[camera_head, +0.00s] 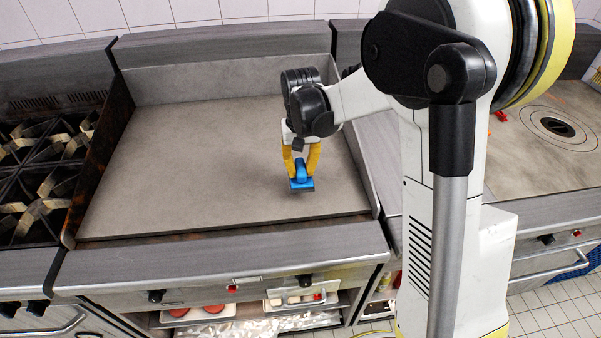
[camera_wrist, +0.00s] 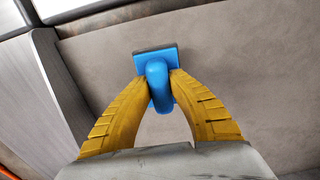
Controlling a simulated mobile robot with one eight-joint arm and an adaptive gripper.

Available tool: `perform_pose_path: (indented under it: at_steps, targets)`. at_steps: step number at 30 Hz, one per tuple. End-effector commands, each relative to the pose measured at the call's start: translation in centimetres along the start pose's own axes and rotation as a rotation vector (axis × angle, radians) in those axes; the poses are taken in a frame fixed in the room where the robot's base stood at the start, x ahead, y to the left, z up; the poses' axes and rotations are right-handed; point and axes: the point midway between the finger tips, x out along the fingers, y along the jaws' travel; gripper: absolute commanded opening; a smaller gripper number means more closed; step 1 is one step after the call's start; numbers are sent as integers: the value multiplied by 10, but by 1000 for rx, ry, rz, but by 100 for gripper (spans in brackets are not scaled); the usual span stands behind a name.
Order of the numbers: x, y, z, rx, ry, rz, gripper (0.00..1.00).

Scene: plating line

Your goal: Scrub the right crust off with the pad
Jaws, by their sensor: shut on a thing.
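My gripper (camera_head: 300,166) has yellow fingers and is shut on the blue handle of the scrub pad (camera_head: 302,185). The pad is a blue block with a grey underside, held low over the right front part of the flat grey griddle plate (camera_head: 190,170). I cannot tell whether its underside touches the plate. In the wrist view the pad (camera_wrist: 155,62) sits between the two yellow fingertips (camera_wrist: 160,84). No crust shows clearly on the plate in either view; the part under the pad and behind the gripper is hidden.
A gas burner range (camera_head: 42,165) stands to the left. Raised metal walls edge the griddle at the back and sides. A shelf with trays (camera_head: 290,298) lies below the front. Another cooktop (camera_head: 545,140) is at the right. The plate left of my gripper is clear.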

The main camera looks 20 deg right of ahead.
Motion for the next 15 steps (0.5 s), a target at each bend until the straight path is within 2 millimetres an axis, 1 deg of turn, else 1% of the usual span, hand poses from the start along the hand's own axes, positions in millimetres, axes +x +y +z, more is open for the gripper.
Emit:
perform_pose_path:
  at_steps: [1, 9, 15]
  targets:
    - [-8, 0, 0, 0, 0, 0, 0]
    - [-30, 1, -3, -1, 0, 0, 0]
    - [-34, 1, -3, -1, 0, 0, 0]
